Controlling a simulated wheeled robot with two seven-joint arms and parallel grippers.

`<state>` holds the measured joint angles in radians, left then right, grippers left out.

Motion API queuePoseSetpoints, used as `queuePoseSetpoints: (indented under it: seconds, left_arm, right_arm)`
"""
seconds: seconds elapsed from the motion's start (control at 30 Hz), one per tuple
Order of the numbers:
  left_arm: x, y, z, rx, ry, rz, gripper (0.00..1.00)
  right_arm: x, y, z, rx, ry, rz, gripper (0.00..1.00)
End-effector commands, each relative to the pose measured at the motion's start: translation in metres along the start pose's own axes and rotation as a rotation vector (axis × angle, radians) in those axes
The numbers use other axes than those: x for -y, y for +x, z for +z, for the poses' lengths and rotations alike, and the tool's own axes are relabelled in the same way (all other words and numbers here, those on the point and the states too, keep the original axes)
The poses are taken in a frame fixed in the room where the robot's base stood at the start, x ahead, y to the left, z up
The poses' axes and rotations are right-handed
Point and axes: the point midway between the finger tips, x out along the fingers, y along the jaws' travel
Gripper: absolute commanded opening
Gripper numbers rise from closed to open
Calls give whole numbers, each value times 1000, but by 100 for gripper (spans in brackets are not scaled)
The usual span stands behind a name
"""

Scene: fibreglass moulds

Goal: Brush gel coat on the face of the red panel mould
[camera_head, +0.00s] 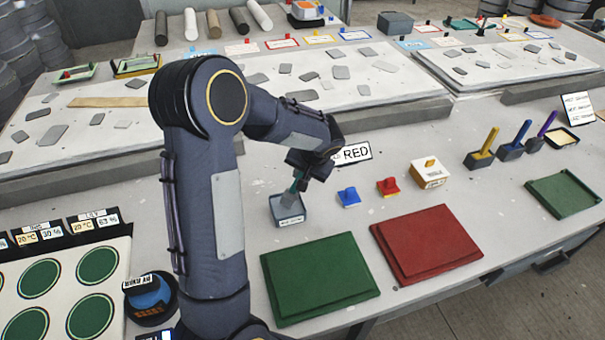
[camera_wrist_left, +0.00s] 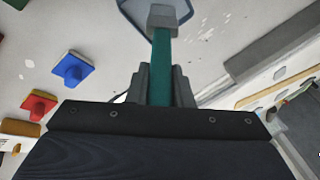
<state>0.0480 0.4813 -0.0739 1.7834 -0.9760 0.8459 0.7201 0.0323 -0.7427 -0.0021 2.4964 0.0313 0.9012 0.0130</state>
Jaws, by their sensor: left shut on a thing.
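The red panel mould (camera_head: 428,243) lies flat at the front right of the near table, its face bare to view. My left gripper (camera_head: 303,172) is shut on the teal handle of a brush (camera_head: 297,186), which also shows in the left wrist view (camera_wrist_left: 161,70). The brush points down into or just over a small grey pot (camera_head: 289,210) with a white label, left of and behind the red mould. The pot's rim shows at the top of the left wrist view (camera_wrist_left: 184,12). The bristles are hidden. My right gripper is out of view.
A green panel mould (camera_head: 320,277) lies left of the red one. A RED card (camera_head: 353,153) stands behind the pot. Several holders with coloured handles stand at right.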

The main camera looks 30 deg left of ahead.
Motion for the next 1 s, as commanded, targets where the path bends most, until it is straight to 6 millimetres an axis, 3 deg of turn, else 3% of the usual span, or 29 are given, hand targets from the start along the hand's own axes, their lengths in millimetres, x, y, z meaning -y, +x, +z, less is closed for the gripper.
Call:
queuePoseSetpoints:
  seconds: [1.0]
  left_arm:
    - [-1, 3, 2, 6, -1, 1, 0]
  right_arm:
    - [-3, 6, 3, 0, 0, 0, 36]
